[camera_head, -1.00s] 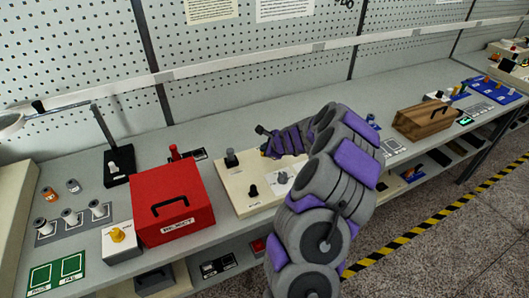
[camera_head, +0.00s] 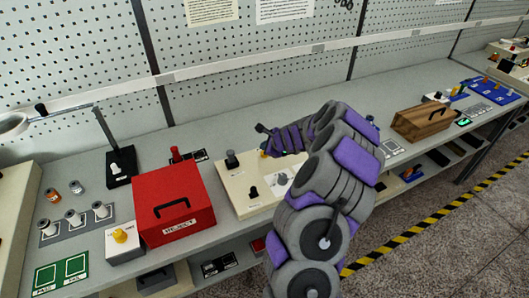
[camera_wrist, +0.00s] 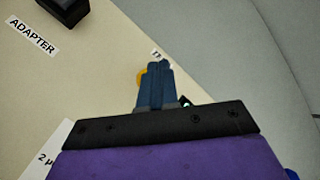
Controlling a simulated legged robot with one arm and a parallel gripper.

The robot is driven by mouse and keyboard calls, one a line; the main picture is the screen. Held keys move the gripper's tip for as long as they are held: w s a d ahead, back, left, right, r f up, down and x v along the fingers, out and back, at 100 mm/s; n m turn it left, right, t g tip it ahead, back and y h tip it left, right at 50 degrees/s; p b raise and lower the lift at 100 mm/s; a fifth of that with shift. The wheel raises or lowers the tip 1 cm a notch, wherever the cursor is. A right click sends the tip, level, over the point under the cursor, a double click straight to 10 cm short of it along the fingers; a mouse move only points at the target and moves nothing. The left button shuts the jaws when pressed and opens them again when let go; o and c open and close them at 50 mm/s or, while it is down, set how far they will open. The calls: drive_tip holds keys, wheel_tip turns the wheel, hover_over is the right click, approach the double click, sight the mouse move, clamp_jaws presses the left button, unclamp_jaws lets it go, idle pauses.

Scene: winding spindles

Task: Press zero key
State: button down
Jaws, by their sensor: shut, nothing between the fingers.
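A cream winding-spindle panel (camera_head: 238,200) stands on the bench behind my arm, with dark knobs on it. In the wrist view its cream top (camera_wrist: 85,75) carries an ADAPTER label. My gripper (camera_wrist: 158,66) is shut and empty, its blue fingers pointing at the panel's top near its edge. A yellow round part (camera_wrist: 140,78) shows just left of the fingertips and is mostly hidden by them. I cannot tell whether it is the zero key or whether the fingers touch it. A small label just beyond the fingertips is too small to read.
A red REJECT box (camera_head: 175,210) stands left of the panel. A yellow knob on a white box (camera_head: 122,240) is further left. A wooden box (camera_head: 422,122) is at right. A black block (camera_wrist: 65,10) is at the wrist view's top left. Grey bench (camera_wrist: 275,60) lies right of the panel.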

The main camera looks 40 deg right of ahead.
drive_tip(key=shift+r, duration=0.1)
wheel_tip(320, 180, up, 5)
drive_tip(key=p, duration=0.5)
idle(0.8)
